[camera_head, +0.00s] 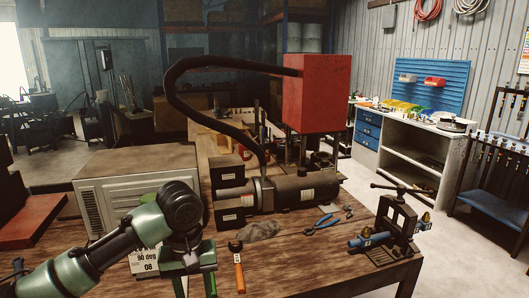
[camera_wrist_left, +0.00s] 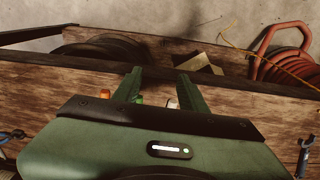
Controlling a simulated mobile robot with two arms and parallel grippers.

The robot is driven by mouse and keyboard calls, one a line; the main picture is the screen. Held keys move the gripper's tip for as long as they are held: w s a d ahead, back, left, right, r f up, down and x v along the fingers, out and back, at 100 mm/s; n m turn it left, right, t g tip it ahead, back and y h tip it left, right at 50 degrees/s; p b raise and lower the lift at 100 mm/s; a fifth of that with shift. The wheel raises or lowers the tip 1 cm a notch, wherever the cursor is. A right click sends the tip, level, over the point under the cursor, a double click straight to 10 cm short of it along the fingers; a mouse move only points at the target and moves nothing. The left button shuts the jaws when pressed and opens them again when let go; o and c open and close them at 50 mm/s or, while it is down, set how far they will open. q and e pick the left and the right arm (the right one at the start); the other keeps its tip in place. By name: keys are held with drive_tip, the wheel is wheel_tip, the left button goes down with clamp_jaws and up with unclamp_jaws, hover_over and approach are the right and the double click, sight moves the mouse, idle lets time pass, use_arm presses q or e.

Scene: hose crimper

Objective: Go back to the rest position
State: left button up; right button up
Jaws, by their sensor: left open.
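My left arm (camera_head: 95,258) comes in from the lower left over the wooden workbench (camera_head: 330,262). Its green gripper (camera_head: 195,285) points down near the front of the bench. In the left wrist view the two fingers (camera_wrist_left: 160,85) are apart, with nothing held between them. The hose crimper, a dark cylindrical machine (camera_head: 305,192), lies behind and right of the gripper. A thick black hose (camera_head: 175,95) loops from it up to a red box (camera_head: 315,90). My right gripper is not in view.
A beige ribbed box (camera_head: 140,175) stands behind my left arm. An orange-handled tool (camera_head: 239,275), blue pliers (camera_head: 320,223) and a vise (camera_head: 395,225) are on the bench. A red hose (camera_wrist_left: 285,50) shows in the left wrist view.

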use_arm(q)
drive_tip(key=s+d+f+m+t+h, duration=0.1)
drive_tip(key=s+d+f+m+h, duration=0.15)
drive_tip(key=s+d+f, duration=0.45)
drive_tip(key=s+d+f+m+t+h, duration=0.1)
drive_tip(key=s+d+f+m, duration=0.2)
drive_tip(key=f, duration=0.5)
drive_tip(key=s+a+f+t+y, duration=0.1)
drive_tip(key=s+a+f+y, duration=0.3)
drive_tip(key=s+a, duration=1.25)
wheel_tip(320, 180, down, 29)
drive_tip(key=s+d+g, duration=0.1)
drive_tip(key=s, duration=0.1)
drive_tip(key=s+a+f+g+b, duration=0.1)
drive_tip(key=s+a+f, duration=0.2)
drive_tip(key=s+f, duration=1.2)
drive_tip(key=shift+s+f, duration=0.4)
drive_tip(key=shift+s, duration=0.2)
drive_tip(key=shift+h, duration=0.25)
